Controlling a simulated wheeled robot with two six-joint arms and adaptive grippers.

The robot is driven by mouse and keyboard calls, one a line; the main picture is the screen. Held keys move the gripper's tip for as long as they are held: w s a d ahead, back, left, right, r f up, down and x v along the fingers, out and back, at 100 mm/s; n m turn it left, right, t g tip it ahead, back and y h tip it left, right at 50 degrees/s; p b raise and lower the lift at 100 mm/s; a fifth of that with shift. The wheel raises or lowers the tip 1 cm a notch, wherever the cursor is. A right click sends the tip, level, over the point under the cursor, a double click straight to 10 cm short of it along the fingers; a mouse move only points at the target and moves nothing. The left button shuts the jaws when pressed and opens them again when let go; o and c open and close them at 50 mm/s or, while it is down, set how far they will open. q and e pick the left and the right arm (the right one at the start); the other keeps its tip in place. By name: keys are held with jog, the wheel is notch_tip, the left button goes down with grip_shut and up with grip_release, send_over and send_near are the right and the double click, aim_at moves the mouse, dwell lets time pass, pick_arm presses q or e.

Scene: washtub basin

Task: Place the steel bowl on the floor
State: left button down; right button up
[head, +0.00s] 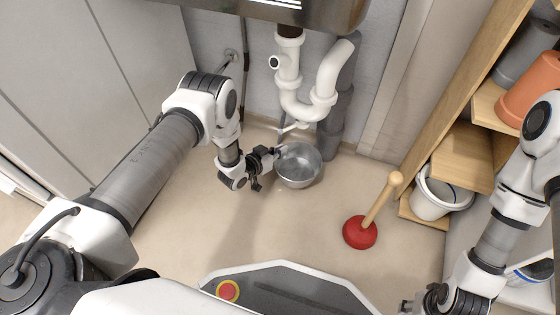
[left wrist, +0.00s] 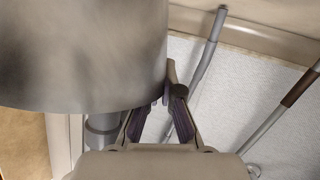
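The steel bowl (head: 299,170) is upright, below the white drain pipe, with its open side up in the head view. My left gripper (head: 276,153) is at the bowl's left rim, shut on it. In the left wrist view the bowl's grey outer wall (left wrist: 80,50) fills the upper left, and the left gripper's fingers (left wrist: 168,95) come together at its edge. A soft shadow lies on the floor (head: 285,225) near the bowl; I cannot tell how high the bowl is. My right gripper (head: 420,300) is at the lower right, its fingers unclear.
A red plunger (head: 360,232) stands on the floor right of the bowl. A white bucket (head: 432,204) and an orange pot (head: 527,92) are at the wooden shelf (head: 465,155). White drain pipes (head: 322,88) hang behind the bowl. Floor in front of it is clear.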

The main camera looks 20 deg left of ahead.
aim_at(296, 169)
pick_arm(q)
notch_tip(296, 169, down, 4)
jog(key=shift+r+b, duration=0.25)
jog(key=shift+b, duration=0.8)
jog(key=shift+r, duration=0.25)
jog(key=c, duration=1.7)
grip_release()
jog(key=shift+s+f, duration=0.1)
jog(key=shift+f, duration=0.05)
jog(key=o, duration=0.4)
pick_arm(e)
jog(key=f, duration=0.1)
jog(key=w+f, duration=0.1)
jog(key=f, duration=0.1)
jog(key=shift+r, duration=0.1)
